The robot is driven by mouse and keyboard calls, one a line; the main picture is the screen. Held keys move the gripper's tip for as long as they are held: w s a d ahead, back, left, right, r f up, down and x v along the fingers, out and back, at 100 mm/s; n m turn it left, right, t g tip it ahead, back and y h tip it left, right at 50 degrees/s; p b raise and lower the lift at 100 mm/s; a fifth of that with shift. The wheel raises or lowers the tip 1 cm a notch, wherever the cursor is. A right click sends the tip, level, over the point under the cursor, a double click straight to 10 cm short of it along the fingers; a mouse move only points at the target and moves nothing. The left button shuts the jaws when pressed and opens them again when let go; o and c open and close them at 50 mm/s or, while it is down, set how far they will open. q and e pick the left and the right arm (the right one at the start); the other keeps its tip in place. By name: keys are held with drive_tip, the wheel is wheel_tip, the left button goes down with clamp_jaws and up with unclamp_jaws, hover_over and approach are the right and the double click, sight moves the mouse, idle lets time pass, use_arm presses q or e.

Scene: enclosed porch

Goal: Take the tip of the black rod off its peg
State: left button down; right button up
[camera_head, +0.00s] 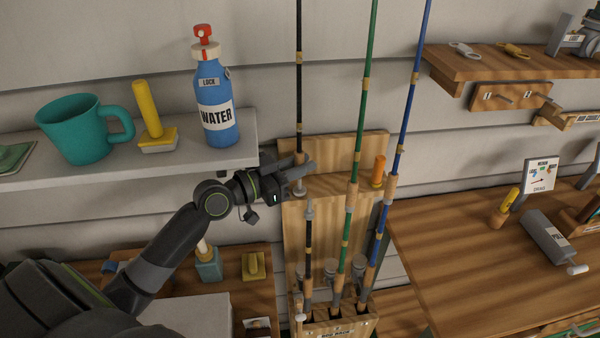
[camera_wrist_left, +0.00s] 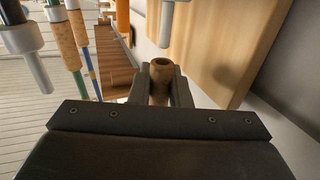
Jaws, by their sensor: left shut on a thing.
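The tip of the black rod (camera_head: 299,100) stands upright in the head view, with a cork-brown sleeve at its lower end. My left gripper (camera_head: 300,172) is shut on that sleeve. In the left wrist view the gripper's fingers (camera_wrist_left: 161,88) grip the sleeve (camera_wrist_left: 161,72), and its hollow end shows. The grey peg (camera_wrist_left: 166,25) points at this opening with a small gap between them. The peg also shows just below the gripper in the head view (camera_head: 300,190). The black rod's lower part (camera_head: 308,242) stands in the rack below. My right gripper is not in view.
A green rod (camera_head: 366,90) and a blue rod (camera_head: 409,100) stand close on the right. An orange handle (camera_head: 378,172) is on the rack board. The shelf on the left holds a teal mug (camera_head: 75,130), a yellow-handled stamp (camera_head: 150,115) and a blue water bottle (camera_head: 215,100).

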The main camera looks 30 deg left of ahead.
use_arm(q)
drive_tip(key=shift+s+d+r, duration=0.1)
drive_tip(key=shift+r, duration=0.5)
drive_tip(key=shift+s+d+r, duration=0.1)
drive_tip(key=shift+r, duration=0.5)
drive_tip(key=s+d, duration=0.2)
drive_tip(key=s, duration=0.1)
drive_tip(key=s+d+b, duration=0.1)
drive_tip(key=s+d, duration=0.1)
drive_tip(key=s, duration=0.1)
drive_tip(key=s+d+b, duration=0.1)
drive_tip(key=s+d, duration=0.2)
drive_tip(key=shift+s+f, duration=0.1)
drive_tip(key=shift+s, duration=0.2)
drive_tip(key=shift+s+d+p, duration=0.85)
drive_tip(key=shift+s+p, duration=0.15)
drive_tip(key=shift+s, duration=0.1)
drive_tip(key=shift+s+d+p, duration=0.85)
drive_tip(key=shift+s+p, duration=0.15)
drive_tip(key=shift+s, duration=0.05)
